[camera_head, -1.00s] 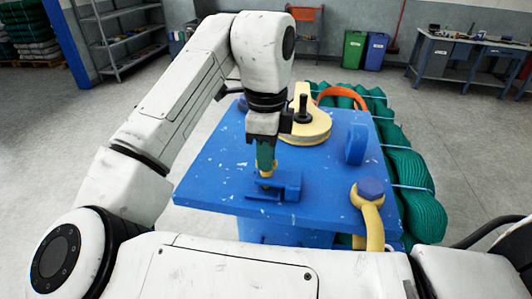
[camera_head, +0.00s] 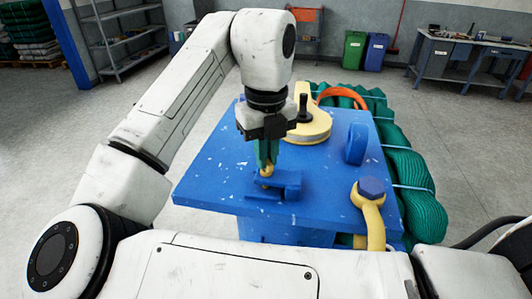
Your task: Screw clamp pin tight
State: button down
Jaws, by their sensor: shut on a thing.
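My gripper (camera_head: 267,163) points down over the left part of the blue table and is shut on the yellow clamp pin (camera_head: 267,170). Its fingers hide most of the pin's top. The pin stands about upright at a small blue clamp block (camera_head: 287,186) fixed to the table top. How deep the pin sits in the block cannot be told from here.
The blue table (camera_head: 215,175) also carries a yellow round part with a black knob (camera_head: 304,108), an upright blue disc (camera_head: 356,144) and a yellow hook with a blue bolt head (camera_head: 371,188). Green net bundles (camera_head: 415,185) lie along its right side.

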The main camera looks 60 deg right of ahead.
jog(key=m, duration=0.7)
jog(key=shift+w+r+b, duration=0.1)
jog(key=shift+r+b, duration=0.05)
jog(key=shift+b, duration=0.2)
dwell(0.4)
jog(key=c, duration=1.2)
grip_release()
notch_tip(320, 180, up, 11)
jog(key=shift+f+b, duration=0.15)
jog(key=shift+b, duration=0.5)
